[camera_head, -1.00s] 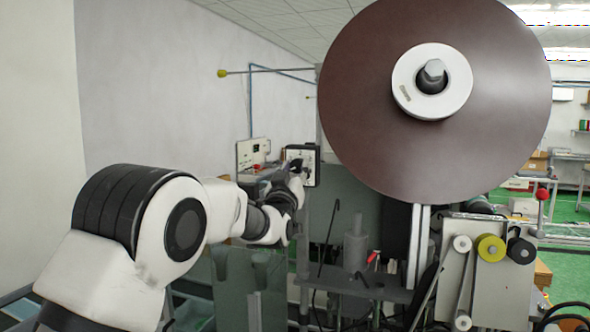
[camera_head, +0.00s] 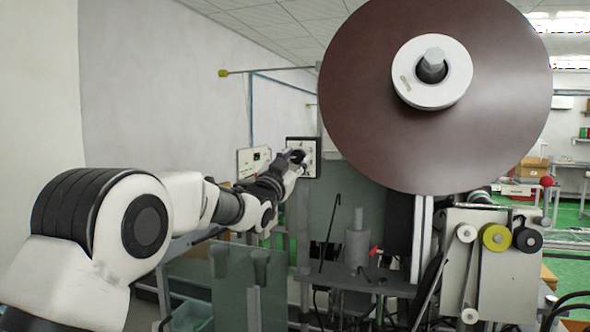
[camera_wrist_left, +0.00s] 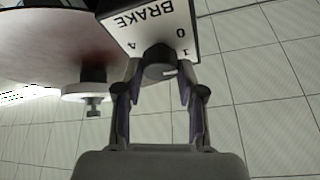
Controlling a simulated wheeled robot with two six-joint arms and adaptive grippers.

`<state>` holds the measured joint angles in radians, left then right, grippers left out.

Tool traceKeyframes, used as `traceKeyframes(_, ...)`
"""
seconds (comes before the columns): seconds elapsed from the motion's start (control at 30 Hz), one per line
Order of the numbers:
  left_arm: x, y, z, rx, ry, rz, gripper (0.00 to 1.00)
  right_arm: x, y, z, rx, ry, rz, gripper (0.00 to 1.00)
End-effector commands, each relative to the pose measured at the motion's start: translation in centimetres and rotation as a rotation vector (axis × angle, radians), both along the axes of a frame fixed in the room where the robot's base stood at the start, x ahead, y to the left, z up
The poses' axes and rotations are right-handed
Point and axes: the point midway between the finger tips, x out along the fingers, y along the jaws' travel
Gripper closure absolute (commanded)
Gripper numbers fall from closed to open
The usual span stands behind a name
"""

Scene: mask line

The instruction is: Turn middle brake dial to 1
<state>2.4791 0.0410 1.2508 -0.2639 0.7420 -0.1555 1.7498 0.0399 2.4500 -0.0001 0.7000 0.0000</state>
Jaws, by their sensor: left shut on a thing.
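The brake dial is a dark round knob (camera_wrist_left: 158,62) on a white panel (camera_wrist_left: 140,25) marked BRAKE, with 4, 0 and 1 around it in the left wrist view. The knob's light pointer mark lies on the side toward the 1. My left gripper (camera_wrist_left: 158,75) has one finger on each side of the knob and is shut on it. In the head view the left gripper (camera_head: 298,160) is at the small dark-framed panel (camera_head: 312,150) left of the big brown disc, and it hides the dial. My right gripper is not in view.
The large brown disc (camera_head: 370,110) with a white hub stands close to the right of the panel. A white control box (camera_head: 246,162) is to the left. A grey post (camera_head: 357,240) and a bent black rod (camera_head: 328,235) stand below.

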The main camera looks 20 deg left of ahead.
Motion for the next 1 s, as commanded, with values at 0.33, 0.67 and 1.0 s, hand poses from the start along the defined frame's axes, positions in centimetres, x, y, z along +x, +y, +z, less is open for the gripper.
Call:
traceKeyframes(0.33, -0.03, 0.28, 0.48, 0.302, -0.015, 0.003, 0.96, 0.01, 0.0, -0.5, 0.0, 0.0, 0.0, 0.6)
traceKeyframes(0.67, -0.03, 0.34, 0.6, 0.482, -0.021, 0.004, 0.96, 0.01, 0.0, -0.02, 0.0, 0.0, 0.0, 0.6)
traceKeyframes(1.0, -0.05, 0.34, 0.65, 0.53, -0.026, 0.004, 0.96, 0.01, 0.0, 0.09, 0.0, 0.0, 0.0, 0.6)
